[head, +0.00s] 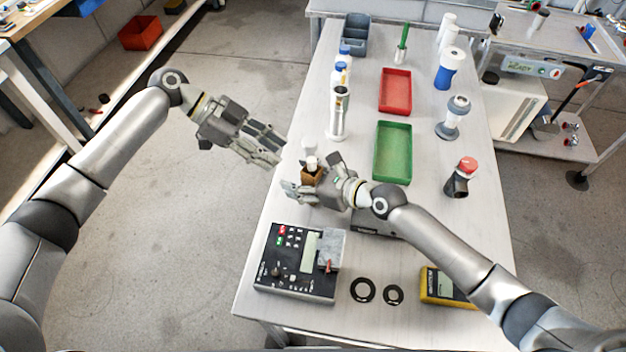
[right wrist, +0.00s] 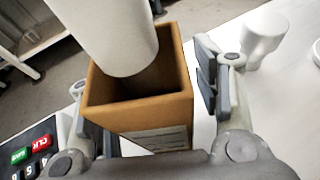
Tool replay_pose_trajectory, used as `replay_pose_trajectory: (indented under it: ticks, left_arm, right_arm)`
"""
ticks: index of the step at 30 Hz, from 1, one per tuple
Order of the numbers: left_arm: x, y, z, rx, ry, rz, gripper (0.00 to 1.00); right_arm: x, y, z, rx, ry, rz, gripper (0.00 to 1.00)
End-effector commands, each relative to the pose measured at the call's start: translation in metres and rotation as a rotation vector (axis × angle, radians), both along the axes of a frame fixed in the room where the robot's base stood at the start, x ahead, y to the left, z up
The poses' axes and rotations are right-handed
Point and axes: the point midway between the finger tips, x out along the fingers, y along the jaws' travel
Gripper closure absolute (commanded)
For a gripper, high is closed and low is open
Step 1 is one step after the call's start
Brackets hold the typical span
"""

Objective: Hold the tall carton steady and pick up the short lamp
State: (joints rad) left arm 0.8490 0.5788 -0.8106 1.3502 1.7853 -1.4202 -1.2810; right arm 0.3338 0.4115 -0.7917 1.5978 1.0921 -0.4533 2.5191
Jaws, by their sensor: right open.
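The brown, open-topped carton (head: 312,176) stands near the table's left edge. A white cylindrical piece, seemingly the lamp (head: 310,161), shows at its mouth; how it rests inside is hidden. In the right wrist view the white cylinder (right wrist: 112,35) overlaps the mouth of the carton (right wrist: 150,115), which has a pale label. My right gripper (head: 297,188) is open with its fingers on either side of the carton; a gap shows at the right finger. My left gripper (head: 279,150) hangs empty to the upper left of the carton, off the table's edge; its finger gap is unclear.
A green tray (head: 409,151) and a red tray (head: 395,92) lie beyond the right gripper. A white tall instrument (head: 337,118) and several bottles stand near the left edge. A control box (head: 291,283), two black rings and a yellow meter (head: 444,287) lie in front.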

Motion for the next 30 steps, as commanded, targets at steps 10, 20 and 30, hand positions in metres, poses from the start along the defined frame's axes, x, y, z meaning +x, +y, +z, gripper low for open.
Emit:
replay_pose_trajectory:
  ticks: [10, 20, 30]
  left_arm:
    - [0.0000, -0.0001, 0.0000, 0.000, 0.000, 0.000, 0.64]
    - [0.0000, -0.0001, 0.0000, 0.000, 0.000, 0.000, 0.64]
    - [0.0000, 0.0000, 0.0000, 0.000, 0.000, 0.000, 0.64]
  right_arm:
    - [0.0026, 0.0041, -0.0020, -0.001, 0.000, 0.000, 0.42]
    - [0.0024, 0.0038, -0.0020, -0.001, -0.001, 0.000, 0.81]
    - [0.0024, 0.0037, -0.0019, -0.001, 0.000, 0.000, 0.92]
